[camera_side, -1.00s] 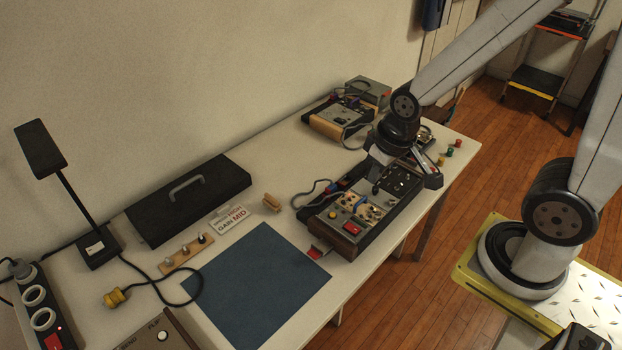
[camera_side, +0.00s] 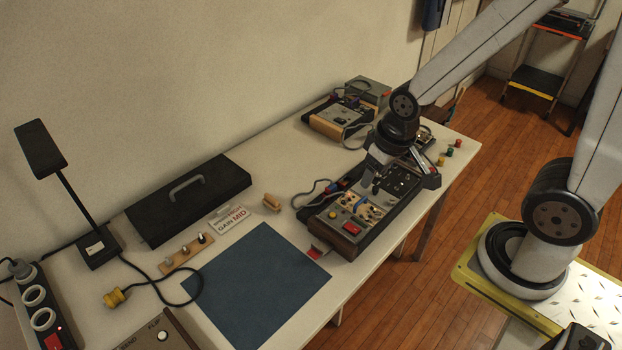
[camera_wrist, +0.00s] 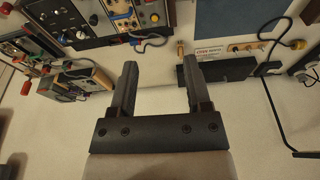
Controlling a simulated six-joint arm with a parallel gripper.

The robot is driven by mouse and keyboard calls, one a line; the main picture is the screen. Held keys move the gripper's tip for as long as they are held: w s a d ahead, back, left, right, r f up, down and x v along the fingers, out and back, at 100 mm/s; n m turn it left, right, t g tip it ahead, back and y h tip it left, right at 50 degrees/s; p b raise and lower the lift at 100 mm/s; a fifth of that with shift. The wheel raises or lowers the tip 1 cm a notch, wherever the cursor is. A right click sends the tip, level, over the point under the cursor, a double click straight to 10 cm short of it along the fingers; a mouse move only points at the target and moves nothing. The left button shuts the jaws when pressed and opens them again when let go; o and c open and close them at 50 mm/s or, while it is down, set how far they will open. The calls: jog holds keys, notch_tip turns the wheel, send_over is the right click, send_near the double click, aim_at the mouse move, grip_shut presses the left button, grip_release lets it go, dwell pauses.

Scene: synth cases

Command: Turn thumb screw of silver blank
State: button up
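The synth case (camera_side: 346,240) with its control panels sits near the table's right edge in the side view. It also shows along the top of the wrist view (camera_wrist: 112,39), partly cut off.
Another case with a wooden side (camera_side: 326,127) stands behind. A black lidded box (camera_side: 190,200), a GAIN MID card (camera_side: 229,219), a strip of knobs (camera_side: 186,256) and a lamp (camera_side: 95,246) stand left. A blue mat (camera_side: 257,287) is bare. Cables lie near the case.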

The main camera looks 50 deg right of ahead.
jog(key=d+m, duration=0.1)
jog(key=m, duration=0.1)
jog(key=m+g, duration=0.3)
jog(key=m, duration=2.2)
send_over(392, 200)
jog(key=shift+d+f, duration=0.1)
jog(key=shift+f, duration=6.7)
jog(key=shift+f, duration=0.15)
jog(key=shift+f, duration=3.75)
